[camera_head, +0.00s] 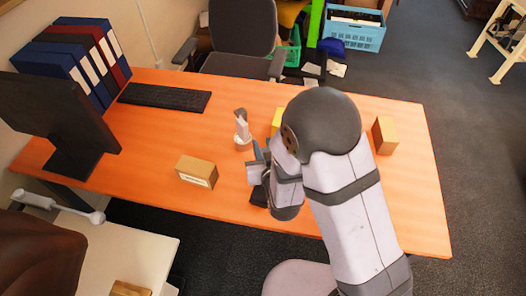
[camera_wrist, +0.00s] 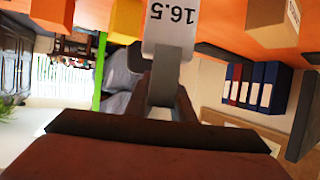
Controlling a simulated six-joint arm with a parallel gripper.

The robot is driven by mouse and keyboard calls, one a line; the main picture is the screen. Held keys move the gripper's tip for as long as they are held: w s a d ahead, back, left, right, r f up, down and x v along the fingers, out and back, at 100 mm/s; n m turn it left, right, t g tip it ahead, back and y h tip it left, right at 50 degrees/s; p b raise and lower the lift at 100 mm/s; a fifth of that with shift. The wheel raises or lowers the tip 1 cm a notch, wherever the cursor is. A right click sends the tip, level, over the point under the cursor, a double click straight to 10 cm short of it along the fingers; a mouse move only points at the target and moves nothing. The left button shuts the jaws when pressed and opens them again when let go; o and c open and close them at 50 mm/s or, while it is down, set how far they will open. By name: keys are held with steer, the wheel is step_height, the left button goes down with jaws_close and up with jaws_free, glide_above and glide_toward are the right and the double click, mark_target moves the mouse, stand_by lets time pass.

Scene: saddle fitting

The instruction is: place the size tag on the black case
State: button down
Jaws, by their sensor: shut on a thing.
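The size tag (camera_wrist: 168,28), a white plate marked 16.5 on a grey stem, shows in the wrist view with its figures upside down. My gripper (camera_wrist: 162,98) is shut on the stem. In the head view my gripper (camera_head: 258,168) is over the near part of the orange table, partly hidden by my arm, and the tag is hard to tell from the fingers. A dark flat thing (camera_head: 258,196), perhaps the black case, shows just below the gripper at the table's near edge. My arm hides part of it, and I cannot tell whether the tag touches it.
A cardboard box (camera_head: 197,171) stands left of my gripper, and a small white-and-grey object (camera_head: 242,132) stands behind it. A yellow block (camera_head: 277,121) is partly hidden by my arm. A wooden block (camera_head: 384,135) stands at right. The monitor (camera_head: 60,125) and keyboard (camera_head: 165,97) are at left.

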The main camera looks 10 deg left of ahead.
steer(key=shift+f, duration=1.5)
steer(key=shift+f, duration=0.15)
steer(key=c, duration=1.5)
jaws_free()
steer(key=shift+c, duration=0.2)
